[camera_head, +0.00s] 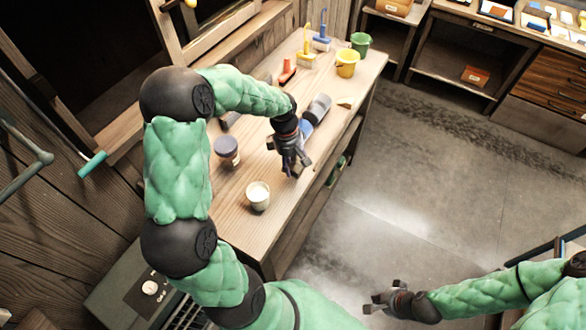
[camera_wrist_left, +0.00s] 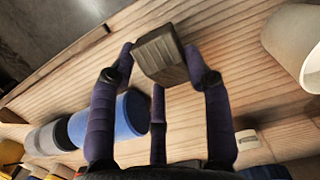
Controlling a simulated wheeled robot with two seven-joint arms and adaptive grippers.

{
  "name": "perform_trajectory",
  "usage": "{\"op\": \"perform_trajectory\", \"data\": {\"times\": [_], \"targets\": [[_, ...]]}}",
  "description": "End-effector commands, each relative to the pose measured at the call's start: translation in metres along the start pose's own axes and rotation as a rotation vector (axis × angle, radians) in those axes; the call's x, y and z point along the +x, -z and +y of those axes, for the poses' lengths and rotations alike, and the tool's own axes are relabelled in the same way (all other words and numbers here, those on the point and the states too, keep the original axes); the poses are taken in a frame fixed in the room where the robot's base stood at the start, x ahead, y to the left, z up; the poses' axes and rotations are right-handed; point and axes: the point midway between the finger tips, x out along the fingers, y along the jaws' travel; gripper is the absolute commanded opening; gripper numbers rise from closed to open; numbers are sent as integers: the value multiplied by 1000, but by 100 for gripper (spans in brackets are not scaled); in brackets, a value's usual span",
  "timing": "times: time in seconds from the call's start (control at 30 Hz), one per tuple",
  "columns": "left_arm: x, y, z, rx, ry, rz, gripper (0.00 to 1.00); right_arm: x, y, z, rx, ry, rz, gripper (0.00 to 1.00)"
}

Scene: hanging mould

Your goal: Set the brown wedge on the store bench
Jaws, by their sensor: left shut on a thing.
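My left gripper (camera_head: 291,166) is over the wooden bench (camera_head: 240,183), between the white cup and a blue and grey cylinder. It is shut on a small brown block with a sloped face, which I take as the brown wedge (camera_wrist_left: 160,55). In the left wrist view the block sits between the fingertips, with bench boards behind it. In the head view the fingers mostly hide it. My right gripper (camera_head: 385,297) is over the floor at the lower right, fingers spread and empty. Another bench with shelves (camera_head: 455,70) stands at the far right; I cannot tell which is the store bench.
The concrete floor (camera_head: 430,170) between the benches is clear.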

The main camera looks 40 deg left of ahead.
Motion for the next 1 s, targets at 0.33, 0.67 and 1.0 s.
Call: {"op": "perform_trajectory", "data": {"times": [0.33,0.67,1.0], "targets": [[34,6,3,1,0,1,25,6,0,2,0,0,0,0],[37,7,3,0,0,0,25,8,0,3,0,0,0,0],[36,6,3,0,0,0,73,8,0,3,0,0,0,0]]}}
